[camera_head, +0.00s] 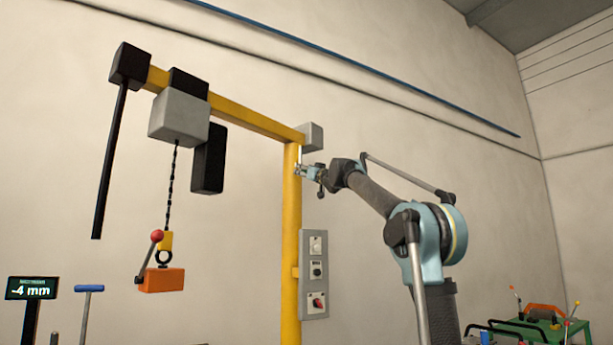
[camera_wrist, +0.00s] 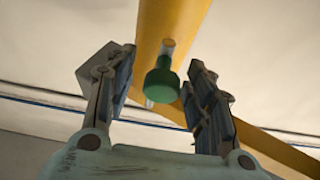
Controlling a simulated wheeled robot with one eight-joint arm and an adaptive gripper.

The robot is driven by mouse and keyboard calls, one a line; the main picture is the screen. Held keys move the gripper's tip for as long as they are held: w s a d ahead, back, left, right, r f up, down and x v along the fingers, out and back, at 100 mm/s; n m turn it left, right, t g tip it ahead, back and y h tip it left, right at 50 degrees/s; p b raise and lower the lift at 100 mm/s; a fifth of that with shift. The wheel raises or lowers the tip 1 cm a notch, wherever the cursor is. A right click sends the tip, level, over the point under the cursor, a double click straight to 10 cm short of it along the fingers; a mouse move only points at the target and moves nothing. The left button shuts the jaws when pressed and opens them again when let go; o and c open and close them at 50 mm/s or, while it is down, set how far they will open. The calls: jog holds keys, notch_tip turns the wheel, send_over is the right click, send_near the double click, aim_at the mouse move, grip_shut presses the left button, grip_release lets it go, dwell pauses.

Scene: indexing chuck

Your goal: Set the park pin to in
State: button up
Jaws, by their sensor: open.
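The park pin, seen as a green knob (camera_wrist: 162,84) on a short grey stem, sticks out of a yellow post (camera_wrist: 170,22) in the wrist view. A length of stem shows between knob and post. My gripper (camera_wrist: 162,62) is open, with one finger on each side of the knob and a visible gap to each. How deep the knob sits between the fingers is hard to tell. In the head view my gripper (camera_head: 301,170) is at the upper part of the yellow crane post (camera_head: 291,230); the knob is not clearly visible there.
A yellow jib (camera_head: 245,117) with a grey hoist (camera_head: 179,117) reaches left from the post top. An orange block (camera_head: 162,280) hangs below. A grey control panel (camera_head: 314,274) is on the post under my gripper. A green cart (camera_head: 560,333) stands at lower right.

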grip_shut()
jog(key=shift+w+r, duration=0.1)
jog(key=shift+r, duration=1.6)
grip_release()
jog(key=shift+d, duration=0.15)
jog(key=v, duration=1.2)
